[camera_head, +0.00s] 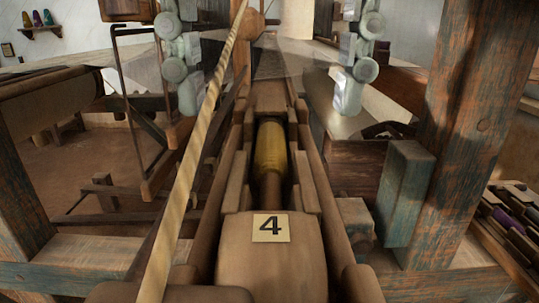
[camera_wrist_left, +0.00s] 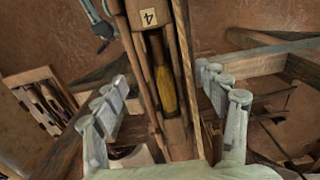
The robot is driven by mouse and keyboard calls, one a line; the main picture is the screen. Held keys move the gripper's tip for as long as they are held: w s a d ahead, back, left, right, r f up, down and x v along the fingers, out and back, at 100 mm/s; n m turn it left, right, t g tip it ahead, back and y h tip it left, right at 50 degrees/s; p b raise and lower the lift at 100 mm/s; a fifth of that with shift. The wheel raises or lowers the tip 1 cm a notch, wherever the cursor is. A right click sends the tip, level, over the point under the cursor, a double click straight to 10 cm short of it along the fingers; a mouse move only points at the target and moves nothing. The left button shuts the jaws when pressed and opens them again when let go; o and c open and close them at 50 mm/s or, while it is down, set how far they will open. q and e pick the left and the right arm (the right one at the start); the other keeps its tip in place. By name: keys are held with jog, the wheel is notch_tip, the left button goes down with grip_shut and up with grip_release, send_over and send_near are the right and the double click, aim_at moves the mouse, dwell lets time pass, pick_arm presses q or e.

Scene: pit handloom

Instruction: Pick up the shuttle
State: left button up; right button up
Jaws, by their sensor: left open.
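The shuttle (camera_head: 270,248) is a brown wooden body with a cream label reading 4 and a yellow bobbin (camera_head: 271,148) in its hollow. It lies lengthwise between wooden rails. In the left wrist view the shuttle's yellow bobbin (camera_wrist_left: 166,90) shows in the middle, with the label above it. My left gripper (camera_head: 270,92) is open and empty. Its pale grey-green fingers stand wide apart, one on each side of the shuttle's line, beyond the bobbin in the head view. In the left wrist view the left gripper (camera_wrist_left: 164,80) straddles the rails. Whether the fingers touch anything is unclear.
A grey jointed part (camera_wrist_left: 98,20) at the wrist view's upper left may be my right gripper.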

aim_at(271, 173)
pick_arm(q)
jog(key=shift+f, duration=0.4)
jog(key=shift+w+f+b, duration=0.15)
jog(key=shift+f, duration=1.15)
jog(key=shift+w+f+b, duration=0.15)
jog(key=shift+f, duration=1.15)
pick_arm(e)
jog(key=shift+d+r, duration=0.1)
jog(key=shift+r, duration=0.85)
pick_arm(q)
jog(key=c, duration=1.5)
jog(key=shift+r, duration=0.2)
